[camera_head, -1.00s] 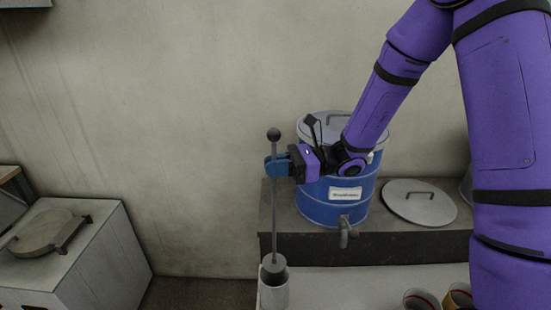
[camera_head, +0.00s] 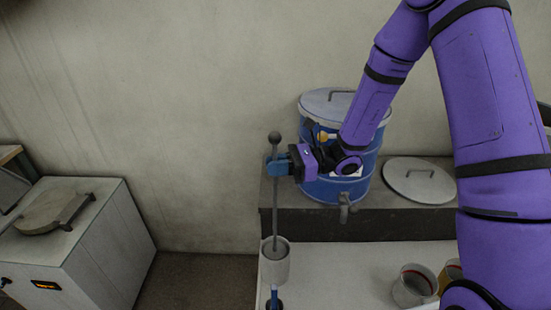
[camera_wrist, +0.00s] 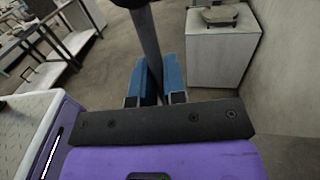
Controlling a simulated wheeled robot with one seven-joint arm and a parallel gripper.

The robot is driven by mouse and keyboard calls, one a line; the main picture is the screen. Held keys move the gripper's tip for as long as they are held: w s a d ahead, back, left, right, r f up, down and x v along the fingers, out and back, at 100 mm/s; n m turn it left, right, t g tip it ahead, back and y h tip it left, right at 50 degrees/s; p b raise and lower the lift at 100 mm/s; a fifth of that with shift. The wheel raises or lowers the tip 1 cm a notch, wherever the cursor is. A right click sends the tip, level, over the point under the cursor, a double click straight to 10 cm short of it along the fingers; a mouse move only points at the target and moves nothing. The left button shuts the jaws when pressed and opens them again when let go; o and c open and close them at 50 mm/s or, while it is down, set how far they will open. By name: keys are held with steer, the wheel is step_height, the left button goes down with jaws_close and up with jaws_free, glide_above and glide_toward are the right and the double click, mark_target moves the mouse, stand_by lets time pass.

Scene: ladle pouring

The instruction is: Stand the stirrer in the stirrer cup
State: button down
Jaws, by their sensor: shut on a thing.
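The stirrer (camera_head: 275,205) is a thin grey rod with a dark ball on top, held upright. My gripper (camera_head: 277,166) is shut on its upper part, just below the ball. The wrist view shows the stirrer's rod (camera_wrist: 146,45) between the blue fingers of my gripper (camera_wrist: 158,78). The stirrer cup (camera_head: 275,269) is a pale grey cylinder at the table's left edge. The stirrer's lower end is at the cup's mouth and appears inside its rim. How deep it sits, and whether it touches the bottom, I cannot tell.
A blue drum (camera_head: 326,190) with a tap stands behind my gripper, with a loose lid (camera_head: 418,181) to its right. A blue handle (camera_head: 274,297) stands just in front of the cup. Red-rimmed cups (camera_head: 413,287) stand at right. The middle of the table (camera_head: 345,270) is clear.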

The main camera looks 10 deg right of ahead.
step_height(320, 180, down, 7)
stand_by(0.8)
steer(key=c, duration=1.1)
jaws_free()
steer(key=d, duration=1.1)
steer(key=shift+s, duration=0.1)
